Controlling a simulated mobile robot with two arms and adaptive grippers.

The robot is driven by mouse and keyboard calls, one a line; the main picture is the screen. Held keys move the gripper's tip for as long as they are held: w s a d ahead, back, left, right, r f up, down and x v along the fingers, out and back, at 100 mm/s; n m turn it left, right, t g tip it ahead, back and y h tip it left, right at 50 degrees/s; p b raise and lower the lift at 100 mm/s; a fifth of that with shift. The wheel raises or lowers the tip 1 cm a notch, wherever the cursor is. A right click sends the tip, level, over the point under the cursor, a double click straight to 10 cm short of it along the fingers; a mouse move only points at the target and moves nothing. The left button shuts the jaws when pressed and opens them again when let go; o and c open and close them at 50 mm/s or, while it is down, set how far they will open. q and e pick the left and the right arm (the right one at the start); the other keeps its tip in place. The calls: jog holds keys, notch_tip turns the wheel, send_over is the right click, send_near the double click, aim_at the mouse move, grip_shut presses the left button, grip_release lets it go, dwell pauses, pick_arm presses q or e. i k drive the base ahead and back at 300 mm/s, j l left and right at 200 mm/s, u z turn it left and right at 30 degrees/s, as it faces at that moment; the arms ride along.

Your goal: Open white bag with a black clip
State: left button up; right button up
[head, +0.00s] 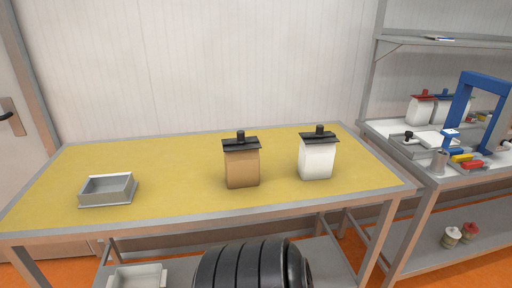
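The white bag (316,159) stands upright on the right part of the yellow-topped table (165,178). A black clip (319,136) with a dark knob on top lies across its upper end, and the bag looks closed under it. Neither of my grippers shows in the head view, so I cannot see where they are relative to the bag.
A brown bag (242,168) with its own black clip (240,144) stands left of the white bag, with a gap between. A grey tray (107,190) sits at the table's left. Shelving with a blue frame (458,106) stands to the right.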

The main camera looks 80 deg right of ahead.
aim_at(316, 162)
jog(key=z, duration=2.9)
